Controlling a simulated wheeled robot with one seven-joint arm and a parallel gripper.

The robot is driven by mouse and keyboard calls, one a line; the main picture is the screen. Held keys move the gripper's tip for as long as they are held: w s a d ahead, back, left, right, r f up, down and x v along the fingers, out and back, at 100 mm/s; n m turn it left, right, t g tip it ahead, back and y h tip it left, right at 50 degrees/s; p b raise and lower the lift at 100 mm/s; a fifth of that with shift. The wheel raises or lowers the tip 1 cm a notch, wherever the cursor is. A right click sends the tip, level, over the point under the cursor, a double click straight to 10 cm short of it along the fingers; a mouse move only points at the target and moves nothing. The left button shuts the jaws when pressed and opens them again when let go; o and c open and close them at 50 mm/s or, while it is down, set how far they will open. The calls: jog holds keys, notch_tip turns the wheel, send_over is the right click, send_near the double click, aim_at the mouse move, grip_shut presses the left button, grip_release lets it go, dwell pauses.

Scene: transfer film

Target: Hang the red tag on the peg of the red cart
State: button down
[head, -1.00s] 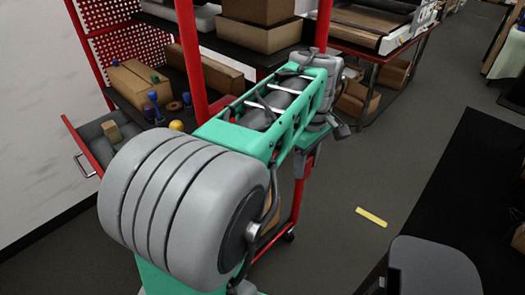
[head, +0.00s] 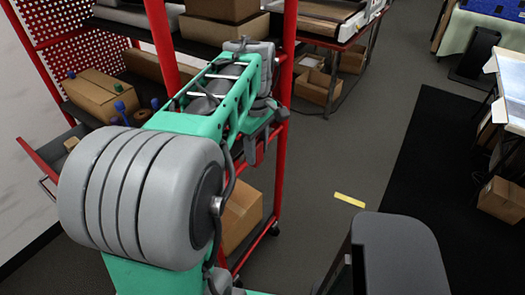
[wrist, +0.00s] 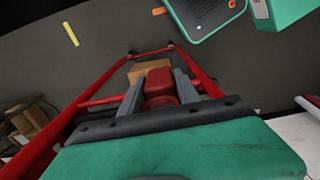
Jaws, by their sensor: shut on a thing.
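In the wrist view my gripper (wrist: 157,80) is shut on the red tag (wrist: 160,90), a small red block-like piece between the two grey fingers. Only part of the tag shows. The red cart (head: 283,110) stands behind my arm in the head view, with red posts, dark shelves and a perforated red side panel. Its red frame (wrist: 100,77) also runs around and below my gripper in the wrist view. I cannot pick out the peg in either view.
The cart holds cardboard boxes (head: 100,95) and small blue-topped items (head: 119,106). An open drawer (head: 42,160) juts out at its left. A table with boxes (head: 318,85) stands behind. Grey floor with a yellow strip (head: 350,200) and black mat (head: 425,165) is open to the right.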

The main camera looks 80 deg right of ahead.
jog(key=w+d+f, duration=0.1)
jog(key=w+d, duration=0.1)
jog(key=w, duration=0.3)
jog(key=shift+w+d+f, duration=0.15)
jog(key=shift+w+d, duration=0.05)
jog(key=shift+w, duration=0.1)
dwell(0.4)
dwell(0.4)
jog(key=c, duration=0.8)
grip_release()
